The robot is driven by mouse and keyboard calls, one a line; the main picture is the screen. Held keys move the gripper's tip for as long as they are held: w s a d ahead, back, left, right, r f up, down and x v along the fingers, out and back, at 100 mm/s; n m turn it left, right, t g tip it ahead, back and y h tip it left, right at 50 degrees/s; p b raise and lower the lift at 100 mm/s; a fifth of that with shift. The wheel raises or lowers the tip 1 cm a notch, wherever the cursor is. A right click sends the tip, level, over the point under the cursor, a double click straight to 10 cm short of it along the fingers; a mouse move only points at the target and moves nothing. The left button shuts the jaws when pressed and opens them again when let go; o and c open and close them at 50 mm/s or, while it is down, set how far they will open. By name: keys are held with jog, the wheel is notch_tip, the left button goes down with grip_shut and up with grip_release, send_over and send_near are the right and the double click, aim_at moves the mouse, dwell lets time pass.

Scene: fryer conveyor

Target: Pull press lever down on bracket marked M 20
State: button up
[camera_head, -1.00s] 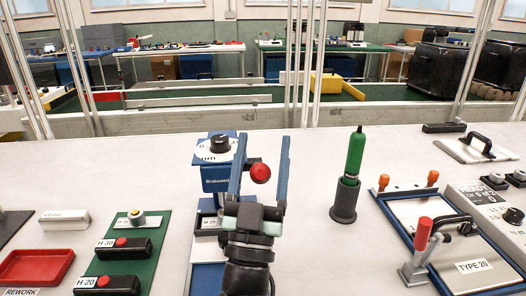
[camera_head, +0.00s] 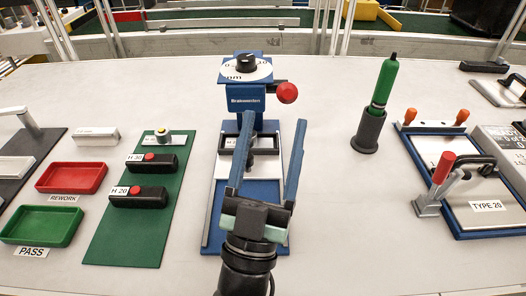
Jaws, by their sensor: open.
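The blue press (camera_head: 247,105) stands at centre with a dial on top. Its lever ends in a red ball (camera_head: 287,92) that sticks out to the right. A dark bracket (camera_head: 262,148) lies on the press's blue base (camera_head: 262,190), below the press head. A small white label shows at its left, too small to read. My gripper (camera_head: 272,121) is open and empty, its two blue fingers pointing forward over the base. In the picture the fingertips lie below the red ball, apart from it. The left finger and wrist hide part of the bracket and base.
A green board (camera_head: 130,225) with brackets H 30 and H 20 lies left, beside the red REWORK tray (camera_head: 72,178) and green PASS tray (camera_head: 42,226). A green tool (camera_head: 384,85) stands in a dark holder on the right. A TYPE 20 clamp fixture (camera_head: 480,205) lies further right.

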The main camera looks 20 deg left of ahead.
jog(key=shift+s+d, duration=0.1)
jog(key=shift+s, duration=2.1)
jog(key=shift+c, duration=0.9)
jog(key=shift+w+r+p, duration=0.15)
jog(key=shift+r+p, duration=0.2)
jog(key=shift+p, duration=0.2)
jog(key=shift+c, duration=1.2)
jog(key=w+r+g+p, duration=0.1)
jog(key=p, duration=0.1)
jog(key=w+r+n+y+p, duration=0.1)
jog(key=p, duration=0.2)
jog(key=w+r+n+g+y+p, duration=0.1)
jog(key=r+p, duration=0.1)
jog(key=shift+g, duration=0.3)
grip_shut()
notch_tip(320, 180, up, 3)
jog(key=n+g+y+p, duration=0.3)
jog(key=g+p, duration=0.7)
jog(key=p, duration=1.6)
send_over(286, 88)
jog(key=w+a, duration=0.2)
jog(key=shift+n+h, duration=0.3)
jog(key=shift+h, duration=0.1)
jog(key=shift+s+d+f, duration=0.35)
jog(key=shift+f, duration=0.2)
jog(key=shift+s+d+f, duration=0.3)
jog(key=shift+f, duration=0.3)
jog(key=shift+s+d+f, duration=0.35)
jog(key=shift+f, duration=0.2)
